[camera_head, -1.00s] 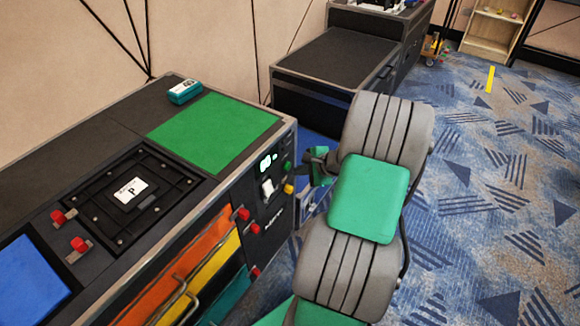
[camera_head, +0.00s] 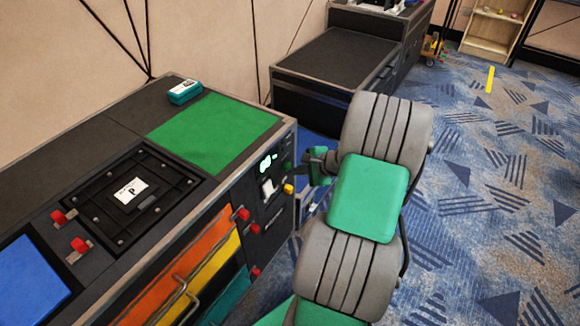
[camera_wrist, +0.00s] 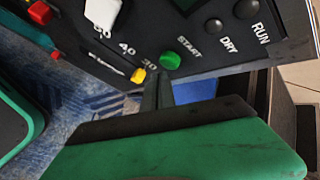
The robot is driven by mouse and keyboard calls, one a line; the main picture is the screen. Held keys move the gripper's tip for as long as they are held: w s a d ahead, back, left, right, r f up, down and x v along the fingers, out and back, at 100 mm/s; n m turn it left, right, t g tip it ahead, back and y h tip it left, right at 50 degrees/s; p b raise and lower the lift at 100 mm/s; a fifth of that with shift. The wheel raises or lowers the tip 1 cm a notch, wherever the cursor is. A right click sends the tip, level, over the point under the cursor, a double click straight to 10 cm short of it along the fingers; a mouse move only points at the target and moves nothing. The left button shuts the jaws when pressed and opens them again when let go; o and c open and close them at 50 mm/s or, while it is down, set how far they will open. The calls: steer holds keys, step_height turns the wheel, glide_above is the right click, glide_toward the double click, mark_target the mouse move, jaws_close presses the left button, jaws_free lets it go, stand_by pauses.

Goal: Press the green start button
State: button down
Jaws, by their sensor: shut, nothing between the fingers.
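The green start button (camera_wrist: 170,60) sits beside the white START label on the black control panel in the wrist view. In the head view it is a small dark green spot (camera_head: 288,167) on the panel's right side. My gripper (camera_wrist: 158,80) is shut and empty, its fingertips just below the button and slightly to its left in the wrist view. In the head view my gripper (camera_head: 297,172) reaches the panel's right edge from the right. I cannot tell whether the fingertips touch the button.
A yellow button (camera_wrist: 138,75) lies close left of the fingertips. A white switch (camera_wrist: 102,14), red knobs (camera_head: 241,213) and dark DRY and RUN buttons (camera_wrist: 214,26) are also on the panel. The bench top carries a green mat (camera_head: 213,132) and a teal box (camera_head: 185,92).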

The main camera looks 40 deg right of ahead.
steer(key=shift+w+a, duration=0.1)
steer(key=shift+w, duration=0.15)
steer(key=shift+w+a, duration=0.2)
steer(key=shift+w, duration=0.35)
stand_by(0.6)
steer(key=shift+s+p, duration=0.1)
steer(key=shift+p, duration=0.2)
steer(key=shift+s+d, duration=0.35)
steer(key=shift+s, duration=0.5)
steer(key=shift+s+p, duration=0.1)
steer(key=shift+p, duration=0.2)
steer(key=s, duration=0.1)
steer(key=s+d, duration=0.1)
steer(key=s, duration=0.1)
steer(key=s+p, duration=0.1)
steer(key=shift+s+d, duration=0.25)
steer(key=shift+d, duration=0.1)
